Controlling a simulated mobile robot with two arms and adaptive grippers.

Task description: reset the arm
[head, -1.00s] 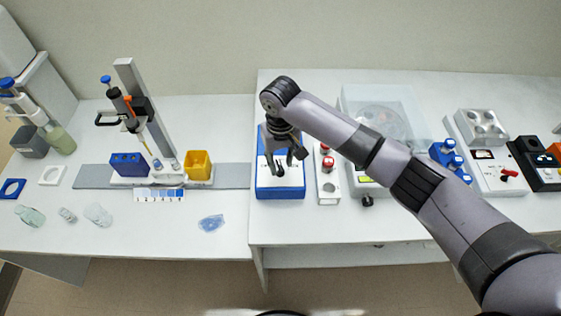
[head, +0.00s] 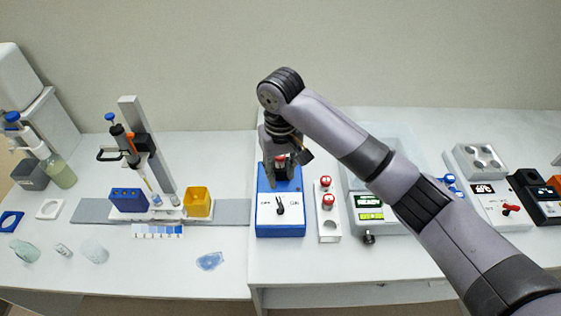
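My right gripper (head: 285,160) is over the back part of a blue box. Its fingers look apart, and something small and red (head: 281,160) shows between or behind them. I cannot tell whether they touch it. The blue box (head: 265,225) has a white front panel marked OFF and ON, with a black knob (head: 280,206) clear of the fingers. My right arm comes in from the lower right and crosses over the bench. My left gripper is not in view.
A white rack (head: 329,235) with two red-capped tubes stands right of the box. A device with a lit READY display (head: 370,208) is partly under my arm. A pipette stand (head: 150,160) stands left.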

